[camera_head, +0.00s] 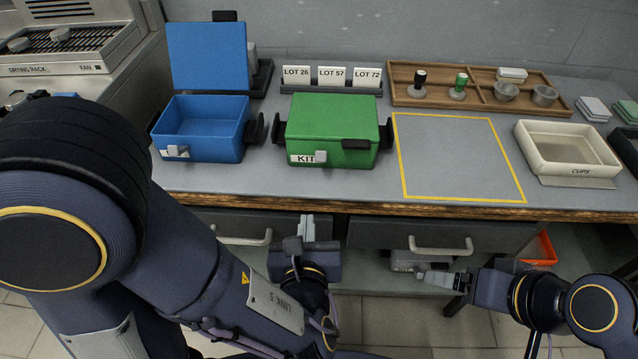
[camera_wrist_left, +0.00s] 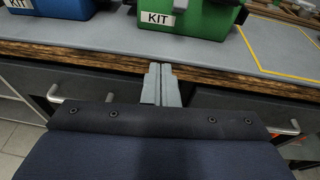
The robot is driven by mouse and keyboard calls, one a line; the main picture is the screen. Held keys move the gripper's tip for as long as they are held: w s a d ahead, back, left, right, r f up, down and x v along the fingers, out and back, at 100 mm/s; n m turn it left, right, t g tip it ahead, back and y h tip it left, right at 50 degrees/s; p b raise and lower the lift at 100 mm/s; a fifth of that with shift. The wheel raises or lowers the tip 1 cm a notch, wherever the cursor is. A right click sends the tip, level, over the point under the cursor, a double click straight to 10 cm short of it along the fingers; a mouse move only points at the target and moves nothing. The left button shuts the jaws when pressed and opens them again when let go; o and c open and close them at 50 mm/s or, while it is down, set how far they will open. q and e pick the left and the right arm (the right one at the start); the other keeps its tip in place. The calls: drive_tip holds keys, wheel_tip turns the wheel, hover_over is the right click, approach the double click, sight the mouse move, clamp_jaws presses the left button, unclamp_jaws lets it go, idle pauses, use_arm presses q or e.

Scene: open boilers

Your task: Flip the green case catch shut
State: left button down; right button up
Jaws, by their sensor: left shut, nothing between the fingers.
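The green case (camera_head: 333,120) stands on the bench with its lid down. Its small grey catch (camera_head: 320,156) is on the front beside the KIT label and seems to stick out; whether it is fastened I cannot tell. In the left wrist view the green case (camera_wrist_left: 202,18) is at the top, cut by the edge. My left gripper (camera_head: 307,222) is in front of the bench edge, below and apart from the case. Its fingers (camera_wrist_left: 160,72) are together and empty. My right gripper (camera_head: 425,276) is low at the right, before the drawers; its opening is unclear.
An open blue case (camera_head: 200,135) stands left of the green one. A yellow-outlined area (camera_head: 455,160) to the right is empty. A cups tray (camera_head: 565,165) is further right. Lot cards (camera_head: 331,76) and a wooden rack (camera_head: 405,72) stand behind. Drawer handles (camera_head: 440,248) project below the bench edge.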

sight(322, 153)
use_arm(q)
drive_tip(key=shift+s+d+f+m+h, duration=0.1)
drive_tip(key=shift+s+d+m+h, duration=0.1)
drive_tip(key=shift+d+m+h, duration=0.45)
drive_tip(key=shift+d, duration=0.1)
drive_tip(key=x, duration=0.9)
drive_tip(key=shift+w+b, duration=0.2)
drive_tip(key=shift+b, duration=0.15)
drive_tip(key=shift+w+r+p, duration=0.45)
drive_tip(key=shift+w+r, duration=0.2)
drive_tip(key=shift+r, duration=0.2)
drive_tip(key=shift+w+r+p, duration=0.4)
drive_tip(key=shift+w+r, duration=0.25)
drive_tip(key=shift+r, duration=0.2)
